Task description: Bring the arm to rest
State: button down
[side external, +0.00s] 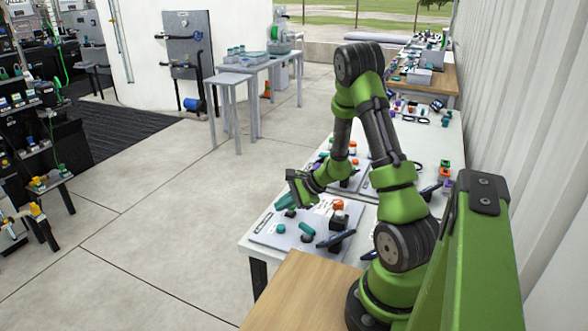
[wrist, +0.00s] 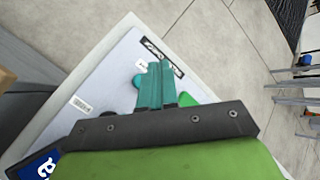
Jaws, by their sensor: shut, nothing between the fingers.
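My arm reaches over a white worktable (side external: 256,243) in the side external view, its end hanging low above the table's near left part. My gripper (wrist: 155,84) shows teal fingers in the wrist view. They are shut together with nothing between them. Below them lies a pale board (wrist: 110,75) with printed labels. A rounded teal piece (wrist: 137,81) shows just beside the fingertips, and a green piece (wrist: 187,100) is partly hidden behind the gripper body. I cannot tell the exact height of the fingers above the board.
On the near board are a dark pen-like tool (side external: 336,239), an orange-topped part (side external: 338,205) and small teal pieces. More parts lie farther along the table near the corrugated wall (side external: 500,110). A wooden surface (side external: 300,290) is in front. Open concrete floor (side external: 170,215) lies to the left.

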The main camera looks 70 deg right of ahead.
jog(key=s+a+r+n+g, duration=0.1)
jog(key=s+a+r+n, duration=0.4)
jog(key=a+r+n, duration=0.5)
jog(key=s+a+r+n, duration=0.5)
jog(key=a+r+n, duration=0.5)
jog(key=a+r, duration=0.4)
jog(key=shift+s+a+n+g, duration=0.15)
jog(key=shift+a+n+g, duration=0.2)
jog(key=shift+a, duration=0.5)
jog(key=c, duration=1.8)
grip_release()
